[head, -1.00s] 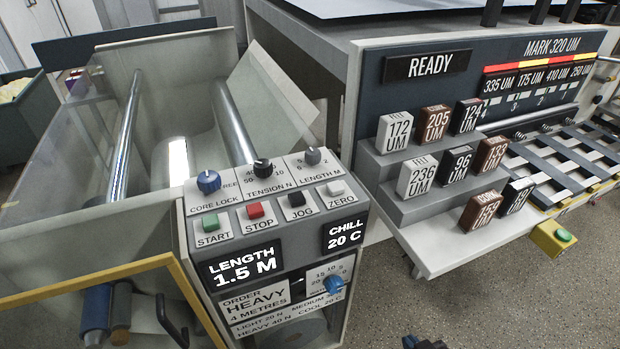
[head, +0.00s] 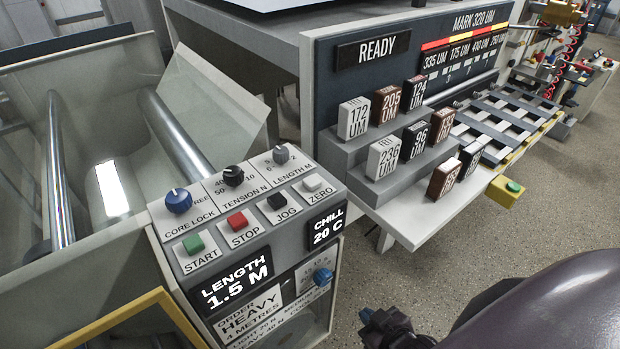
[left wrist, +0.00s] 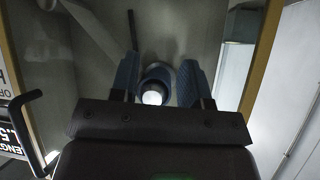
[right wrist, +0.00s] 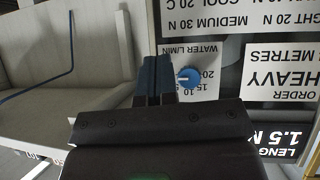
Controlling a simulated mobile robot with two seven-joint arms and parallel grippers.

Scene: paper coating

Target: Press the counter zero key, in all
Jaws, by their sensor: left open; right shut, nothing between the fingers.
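The zero key is a small white key (head: 313,183) at the right end of the key row on the grey control panel (head: 290,228). Green start, red stop and black jog keys sit to its left. The length display (head: 236,283) reads 1.5 M. My right gripper (head: 385,322) is low in the head view, below and right of the panel. In the right wrist view it (right wrist: 157,68) is shut and empty, beside the blue water dial (right wrist: 189,77). My left gripper (left wrist: 158,78) is open, with a round, bright-centred roll end (left wrist: 153,92) showing between its fingers.
The core lock (head: 178,200), tension (head: 233,176) and length (head: 281,154) knobs stand just behind the keys. A stepped shelf (head: 345,150) of labelled blocks is to the right. A yellow frame (head: 120,315) is at lower left. Open floor lies at right.

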